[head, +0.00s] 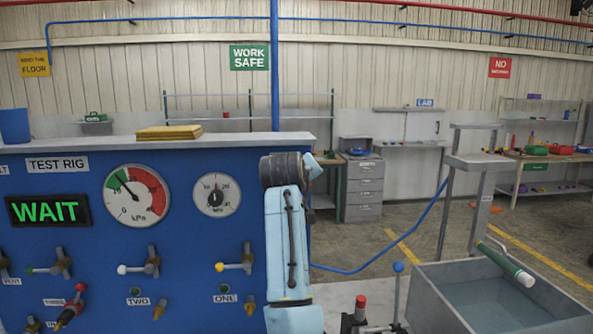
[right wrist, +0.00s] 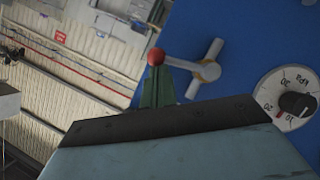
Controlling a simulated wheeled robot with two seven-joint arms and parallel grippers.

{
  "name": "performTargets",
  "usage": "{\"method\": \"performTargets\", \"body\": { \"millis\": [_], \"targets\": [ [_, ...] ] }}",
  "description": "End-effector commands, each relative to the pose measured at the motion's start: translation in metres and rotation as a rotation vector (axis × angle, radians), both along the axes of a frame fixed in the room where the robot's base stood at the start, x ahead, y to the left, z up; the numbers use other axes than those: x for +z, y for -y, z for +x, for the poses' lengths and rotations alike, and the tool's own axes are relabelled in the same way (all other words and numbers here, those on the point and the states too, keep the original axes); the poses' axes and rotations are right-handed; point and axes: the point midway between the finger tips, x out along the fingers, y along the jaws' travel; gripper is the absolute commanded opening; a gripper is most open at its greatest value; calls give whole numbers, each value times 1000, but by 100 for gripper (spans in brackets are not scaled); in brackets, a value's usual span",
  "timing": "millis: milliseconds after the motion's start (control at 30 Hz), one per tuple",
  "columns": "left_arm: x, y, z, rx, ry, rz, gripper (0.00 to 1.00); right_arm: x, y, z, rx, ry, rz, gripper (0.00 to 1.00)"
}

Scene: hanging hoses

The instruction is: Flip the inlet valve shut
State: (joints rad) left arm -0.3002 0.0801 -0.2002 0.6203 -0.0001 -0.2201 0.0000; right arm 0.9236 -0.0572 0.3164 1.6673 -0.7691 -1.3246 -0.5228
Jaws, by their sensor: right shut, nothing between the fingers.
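In the right wrist view a valve with a red ball-ended lever (right wrist: 178,62) and a pale cross-shaped body (right wrist: 207,69) sits on the blue panel. No label shows on it, so I cannot tell if it is the inlet valve. My right gripper (right wrist: 157,86) has its greenish fingers together and empty. The red ball appears right at the fingertips; I cannot tell whether they touch. In the head view my right arm stands in front of the panel's right end and hides this valve and the fingertips. My left gripper is not in view.
The blue test rig (head: 90,235) carries a lit WAIT sign (head: 48,210), a large gauge (head: 137,195), a small gauge (head: 217,195) and several other levers, including a yellow-ended one (head: 235,266) near label ONE. A grey trough (head: 440,300) stands at right, with a green cylinder (head: 503,262) at its edge.

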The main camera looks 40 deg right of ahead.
Motion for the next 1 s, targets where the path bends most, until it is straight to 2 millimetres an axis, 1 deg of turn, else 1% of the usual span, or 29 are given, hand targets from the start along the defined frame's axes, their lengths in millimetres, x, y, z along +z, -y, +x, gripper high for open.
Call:
{"method": "performTargets", "body": {
  "millis": [33,100,400,1000],
  "targets": [
    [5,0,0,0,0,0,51,0,1,-1,0,15,24,0],
    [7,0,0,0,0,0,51,-2,2,-1,0,36,58,0],
    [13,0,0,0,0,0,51,-9,4,-3,1,86,140,0],
    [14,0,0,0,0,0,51,-9,5,-3,1,96,154,0]
  ]
}}
